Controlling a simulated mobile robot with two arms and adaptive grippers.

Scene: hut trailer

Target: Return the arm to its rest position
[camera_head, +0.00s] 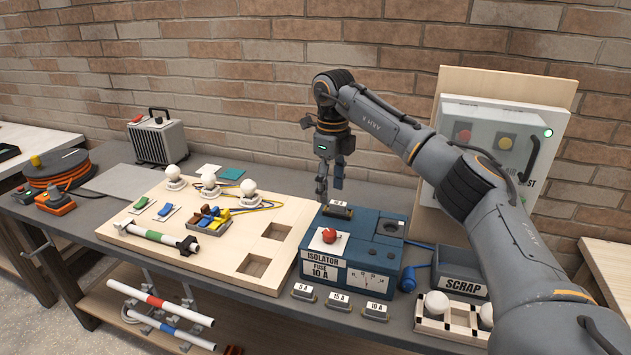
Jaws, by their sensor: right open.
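My right arm (485,195) comes in from the right and reaches over the bench. Its gripper (330,194) points down, open, with its fingertips just above a dark labelled fuse (338,210) at the back left of the blue isolator box (370,232). I cannot tell whether a fingertip touches the fuse. The fuse lies on or in the box top; its seat is partly hidden. The box has a red knob (329,236), a round dark opening (390,227) and a "FUSE 10 A" label. My left gripper is not in view.
A wooden board (200,262) with bulbs stands left. A scrap bin (459,284), bulb tray (432,325) and grey control box (490,150) stand right, near my arm. A brick wall closes the back.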

